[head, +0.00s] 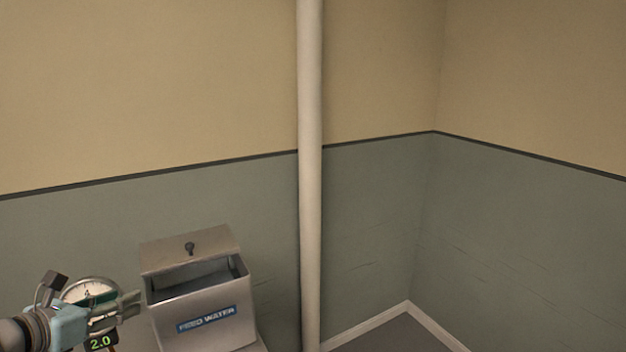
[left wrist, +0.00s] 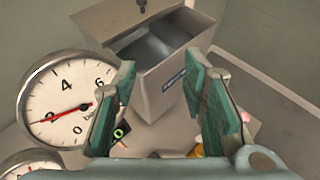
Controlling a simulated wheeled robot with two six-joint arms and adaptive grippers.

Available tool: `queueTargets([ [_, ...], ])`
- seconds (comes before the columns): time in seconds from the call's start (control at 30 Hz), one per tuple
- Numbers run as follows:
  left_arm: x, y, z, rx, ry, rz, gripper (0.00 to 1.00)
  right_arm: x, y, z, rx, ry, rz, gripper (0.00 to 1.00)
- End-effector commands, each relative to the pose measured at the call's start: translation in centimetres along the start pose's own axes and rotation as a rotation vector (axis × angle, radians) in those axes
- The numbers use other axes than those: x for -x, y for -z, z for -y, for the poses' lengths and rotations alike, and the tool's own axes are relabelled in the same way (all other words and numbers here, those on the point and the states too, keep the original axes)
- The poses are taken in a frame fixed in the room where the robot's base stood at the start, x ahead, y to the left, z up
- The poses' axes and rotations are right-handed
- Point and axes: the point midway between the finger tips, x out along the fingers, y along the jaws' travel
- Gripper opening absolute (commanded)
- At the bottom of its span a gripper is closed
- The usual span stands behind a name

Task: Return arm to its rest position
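My left gripper (head: 134,303) is at the lower left of the head view, just left of a metal box. In the left wrist view my left gripper (left wrist: 163,92) has its two green-padded fingers spread apart with nothing held between them. The box shows beyond the fingers in that view. My right gripper is in neither view.
The metal box (head: 205,318), labelled FEED WATER, has its knobbed lid (head: 188,250) tilted back and its top open. A round dial gauge (left wrist: 62,98) is close to the left finger; a second gauge (left wrist: 30,166) is below it. A pale vertical pipe (head: 310,180) stands right of the box.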

Motion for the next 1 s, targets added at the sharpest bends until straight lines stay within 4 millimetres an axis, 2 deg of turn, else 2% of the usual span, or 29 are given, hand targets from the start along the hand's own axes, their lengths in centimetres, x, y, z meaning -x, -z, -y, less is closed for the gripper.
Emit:
queueTargets([
  [0.07,0.0,0.0,0.2,0.007,0.008,0.004,0.39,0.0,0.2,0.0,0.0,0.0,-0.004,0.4],
  [0.27,-0.3,0.0,3.5,0.129,0.122,0.079,0.39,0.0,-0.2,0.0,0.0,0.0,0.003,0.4],
  [0.47,0.0,-0.9,7.6,0.335,0.269,0.203,0.39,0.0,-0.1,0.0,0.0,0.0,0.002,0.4],
  [0.6,1.5,-2.6,10.3,0.67,0.406,0.389,0.39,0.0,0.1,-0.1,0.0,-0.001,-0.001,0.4],
  [0.67,2.5,-3.3,10.3,0.878,0.441,0.497,0.39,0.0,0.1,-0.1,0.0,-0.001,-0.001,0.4],
  [0.73,3.8,-3.0,8.8,1.172,0.436,0.634,0.39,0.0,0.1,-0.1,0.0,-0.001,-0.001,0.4],
  [0.77,4.2,-2.3,7.7,1.313,0.411,0.692,0.39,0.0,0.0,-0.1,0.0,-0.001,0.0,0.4],
  [0.8,4.7,-0.6,6.0,1.506,0.353,0.764,0.39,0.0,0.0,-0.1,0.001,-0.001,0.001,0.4],
  [0.87,5.2,2.9,4.0,1.76,0.234,0.839,0.39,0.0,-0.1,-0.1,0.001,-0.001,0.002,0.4],
  [0.93,5.5,8.2,2.7,2.031,0.051,0.886,0.39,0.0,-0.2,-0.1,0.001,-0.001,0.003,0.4],
  [0.97,5.7,10.9,2.6,2.14,-0.04,0.892,0.39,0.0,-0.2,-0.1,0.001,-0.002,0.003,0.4],
  [1.0,6.0,14.3,2.9,2.273,-0.17,0.888,0.39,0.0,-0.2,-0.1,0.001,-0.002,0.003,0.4],
])
